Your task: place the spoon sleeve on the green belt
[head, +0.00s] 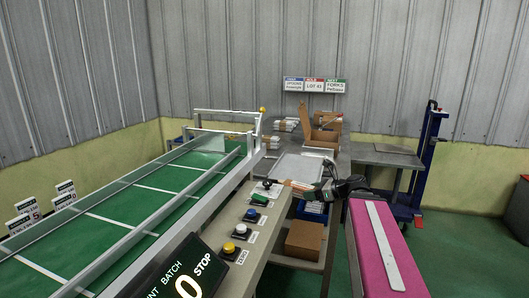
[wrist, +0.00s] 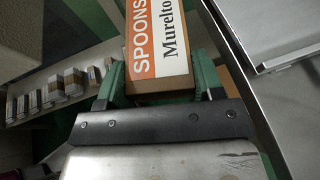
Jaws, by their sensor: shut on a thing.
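The spoon sleeve (wrist: 158,40) is a box with an orange and white label reading SPOONS and Murelto. My gripper (wrist: 160,82) is shut on it, with one green finger at each side, in the wrist view. In the head view the sleeve (head: 298,185) is a small brown and white piece at the tip of my dark gripper (head: 312,188), above the steel table's near end. The green belt (head: 115,222), crossed by white lines, runs along the left, apart from the sleeve. The sleeve's far end is cut off in the wrist view.
A rail (head: 170,215) edges the green belt. A button panel (head: 240,235) and a STOP display (head: 180,272) stand between belt and arm. An open carton (head: 322,135) and a grey tray (head: 298,168) sit on the steel table.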

